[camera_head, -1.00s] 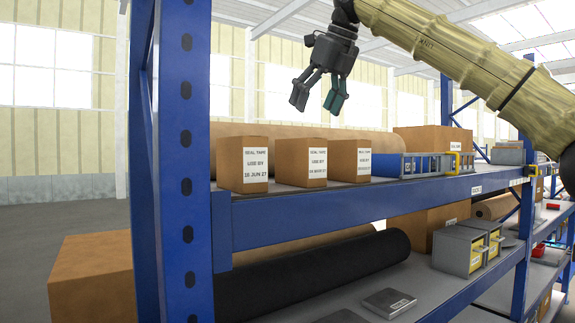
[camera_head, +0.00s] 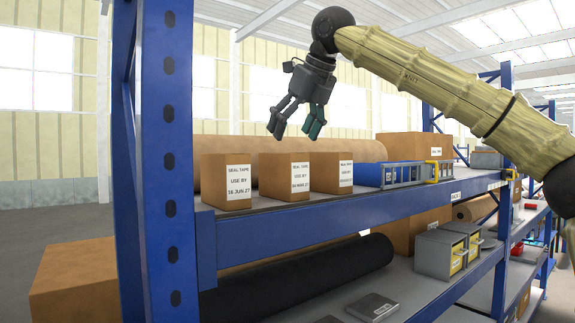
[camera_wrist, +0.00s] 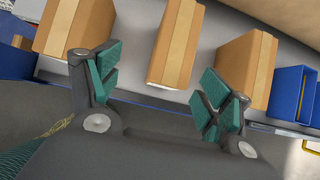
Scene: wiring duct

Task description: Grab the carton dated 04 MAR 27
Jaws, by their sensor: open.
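Three brown cartons stand in a row on the blue rack's upper shelf, each with a white label. The left carton (camera_head: 226,187) reads 16 JUN 27. The middle carton (camera_head: 271,180) seems to read 04 MAR 27, though the digits are small. The right carton (camera_head: 322,168) also has a date label, too blurred to read surely. My gripper (camera_head: 294,128) is open and empty in the air above the cartons. In the wrist view, the middle carton (camera_wrist: 176,42) shows between and beyond my open fingers (camera_wrist: 164,84), with the left carton (camera_wrist: 76,27) and right carton (camera_wrist: 243,66) either side.
A blue bin (camera_head: 370,174) stands right of the cartons. A long brown roll (camera_head: 215,152) lies behind them. The rack's blue upright (camera_head: 168,120) rises at the left. The space above the cartons is open.

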